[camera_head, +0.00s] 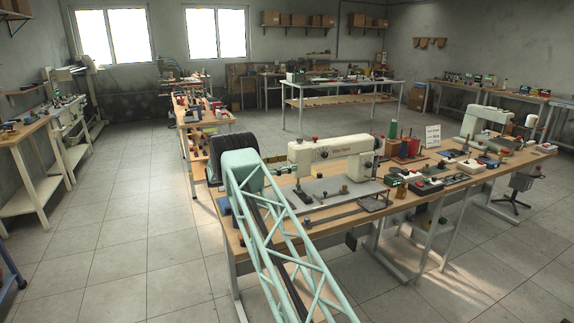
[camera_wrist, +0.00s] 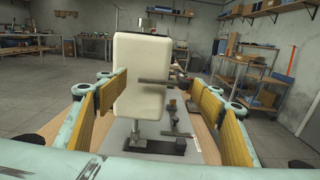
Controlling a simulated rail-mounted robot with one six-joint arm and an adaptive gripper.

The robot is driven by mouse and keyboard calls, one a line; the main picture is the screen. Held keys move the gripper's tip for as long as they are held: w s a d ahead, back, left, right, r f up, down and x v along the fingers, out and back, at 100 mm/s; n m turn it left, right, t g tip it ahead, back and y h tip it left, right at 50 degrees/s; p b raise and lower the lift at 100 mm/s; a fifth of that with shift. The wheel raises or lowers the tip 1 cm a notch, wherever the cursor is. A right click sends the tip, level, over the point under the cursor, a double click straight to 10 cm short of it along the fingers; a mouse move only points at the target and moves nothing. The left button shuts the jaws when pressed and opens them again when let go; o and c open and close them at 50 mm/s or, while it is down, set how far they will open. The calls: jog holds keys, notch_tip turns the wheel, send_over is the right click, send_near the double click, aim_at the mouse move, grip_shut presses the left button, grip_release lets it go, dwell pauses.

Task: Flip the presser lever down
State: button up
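The white sewing machine (camera_head: 335,155) stands on the wooden bench in the head view. In the wrist view I see the end of its white head (camera_wrist: 138,65) straight ahead. A dark grey bar (camera_wrist: 157,81), which looks like the presser lever, sticks out roughly level toward the right from the head's face. A metal presser bar and foot (camera_wrist: 138,131) show below the head. My gripper (camera_wrist: 158,93) is open and empty, one yellow-padded finger on each side of the head and lever. Contact cannot be told. The head view does not show my gripper's fingers.
A dark block (camera_wrist: 165,146) lies on the grey base plate below the head. Thread spools (camera_head: 392,132) and several small boxes crowd the bench to the right. A second white machine (camera_head: 487,120) stands farther right. The floor at left (camera_head: 110,230) is clear.

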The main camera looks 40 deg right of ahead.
jog(key=shift+a, duration=0.1)
jog(key=v, duration=1.1)
jog(key=shift+w+a, duration=0.15)
jog(key=shift+a, duration=0.2)
dwell(0.4)
jog(key=shift+r, duration=0.1)
